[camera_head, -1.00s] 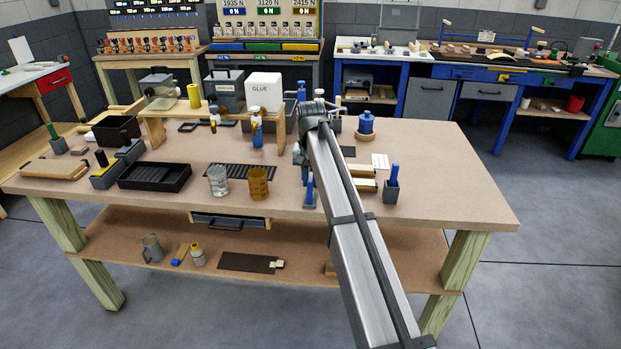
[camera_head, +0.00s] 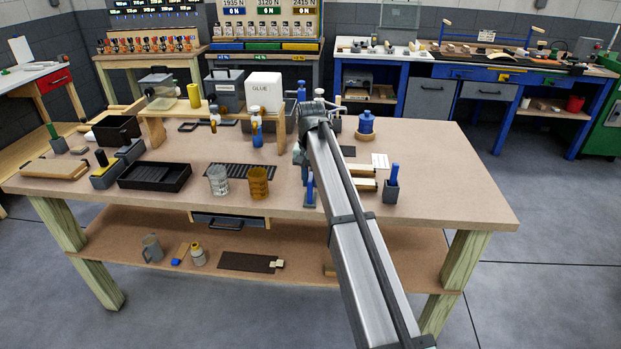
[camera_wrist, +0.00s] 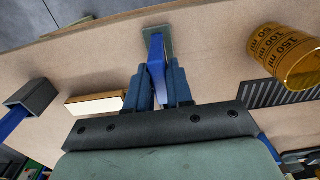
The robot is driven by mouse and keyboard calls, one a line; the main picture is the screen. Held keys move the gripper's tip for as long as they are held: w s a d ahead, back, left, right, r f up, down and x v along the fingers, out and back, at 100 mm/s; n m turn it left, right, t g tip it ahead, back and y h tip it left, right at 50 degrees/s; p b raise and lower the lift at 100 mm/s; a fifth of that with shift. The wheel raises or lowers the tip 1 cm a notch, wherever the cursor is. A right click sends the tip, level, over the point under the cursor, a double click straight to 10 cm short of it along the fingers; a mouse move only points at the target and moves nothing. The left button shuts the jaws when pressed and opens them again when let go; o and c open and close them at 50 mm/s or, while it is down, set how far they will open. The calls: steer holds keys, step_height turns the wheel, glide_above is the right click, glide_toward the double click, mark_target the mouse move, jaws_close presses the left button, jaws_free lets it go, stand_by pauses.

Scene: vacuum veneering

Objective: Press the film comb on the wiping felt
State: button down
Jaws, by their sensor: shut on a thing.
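My gripper (camera_wrist: 160,82) is shut on a slim blue piece (camera_wrist: 156,52), which I take to be the film comb, near the table's front edge. In the head view this blue piece (camera_head: 309,188) stands roughly upright beside my arm. A small grey-green square plate (camera_wrist: 150,40) shows at its far end in the wrist view. I cannot tell whether this plate is the wiping felt or part of the comb, nor whether they press together. My arm hides part of the gripper in the head view.
A grey cup (camera_head: 391,193) with a blue handle in it and a pale wooden block (camera_wrist: 95,104) are close by. An amber measuring cup (camera_head: 258,184) and a clear cup (camera_head: 218,182) stand to the left. The table's (camera_head: 450,190) right end is clear.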

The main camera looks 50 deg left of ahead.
stand_by(0.4)
steer(key=shift+r, duration=2.95)
steer(key=shift+n, duration=0.3)
steer(key=w+d+f+m, duration=0.1)
steer(key=w+d+f, duration=0.35)
steer(key=d, duration=1.05)
steer(key=w+d+f+m, duration=0.1)
steer(key=w+d+f, duration=0.3)
steer(key=d, duration=1)
steer(key=w+d+f+m, duration=0.1)
steer(key=w+d+f, duration=0.35)
steer(key=d, duration=1.05)
steer(key=w+d+m, duration=0.3)
steer(key=d, duration=1.5)
steer(key=w+d+f+m, duration=0.1)
steer(key=w+d+m, duration=0.2)
steer(key=d, duration=1.5)
steer(key=shift+w+f+m, duration=0.15)
steer(key=shift+w+m, duration=0.15)
steer(key=shift+w, duration=0.1)
